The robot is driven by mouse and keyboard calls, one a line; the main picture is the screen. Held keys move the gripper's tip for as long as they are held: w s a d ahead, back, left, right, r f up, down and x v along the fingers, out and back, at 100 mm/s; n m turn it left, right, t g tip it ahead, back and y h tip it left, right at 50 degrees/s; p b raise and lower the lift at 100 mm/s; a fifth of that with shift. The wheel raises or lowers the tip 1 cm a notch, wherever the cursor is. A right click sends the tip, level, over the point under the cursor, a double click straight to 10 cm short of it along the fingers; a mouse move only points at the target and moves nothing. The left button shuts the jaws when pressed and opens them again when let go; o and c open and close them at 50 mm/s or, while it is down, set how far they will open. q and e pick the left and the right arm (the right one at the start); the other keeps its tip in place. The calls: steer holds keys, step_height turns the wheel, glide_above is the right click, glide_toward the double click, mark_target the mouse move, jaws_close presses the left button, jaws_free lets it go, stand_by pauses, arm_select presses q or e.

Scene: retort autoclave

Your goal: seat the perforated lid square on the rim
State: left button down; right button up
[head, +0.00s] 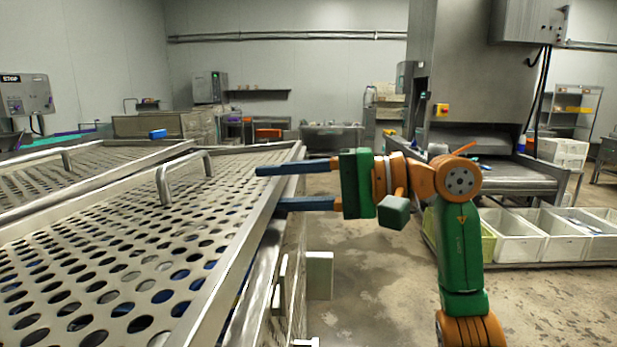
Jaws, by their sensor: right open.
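The perforated metal lid (140,238) fills the left of the head view, with round holes, a raised frame and a bent bar handle (185,175). It lies over a metal basket, whose side wall (285,262) shows below the lid's right edge. A strip of rim shows along that edge; I cannot tell whether the lid sits flush on it. My right gripper (268,187) is open at the lid's far right edge. One blue finger reaches over the edge and the other is lower, beside the rim. Contact is unclear. My left gripper is out of view.
A second perforated lid (60,178) with a handle lies to the left, close alongside. White bins (515,235) stand on the floor at right, before a steel machine (460,90). The concrete floor (365,290) between is clear.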

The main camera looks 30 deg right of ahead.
steer(key=shift+w+a, duration=0.15)
steer(key=shift+a, duration=0.05)
jaws_close()
stand_by(1.4)
